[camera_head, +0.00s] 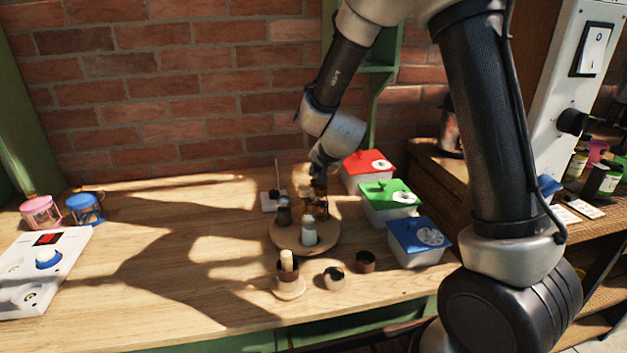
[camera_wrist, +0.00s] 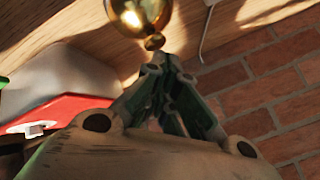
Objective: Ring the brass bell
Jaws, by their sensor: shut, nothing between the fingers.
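The brass bell (camera_wrist: 138,12) shows at the top edge of the wrist view as a shiny golden dome, cut off by the frame, with a small knob toward my fingers. My gripper (camera_wrist: 160,62) is shut and empty, its tips close to the knob. I cannot tell whether they touch. In the head view, my gripper (camera_head: 318,184) points down at the back of the round wooden board (camera_head: 282,237). Golden-brown items show below it, but the bell is not clearly told apart there.
Lidded boxes stand close on the right: red (camera_head: 367,167), green (camera_head: 388,199) and blue (camera_head: 417,239). A white bottle (camera_head: 309,231) and a dark shaker (camera_head: 284,212) stand on the board. Small cups (camera_head: 334,278) are in front. The brick wall (camera_head: 190,90) is behind. The table's left middle is clear.

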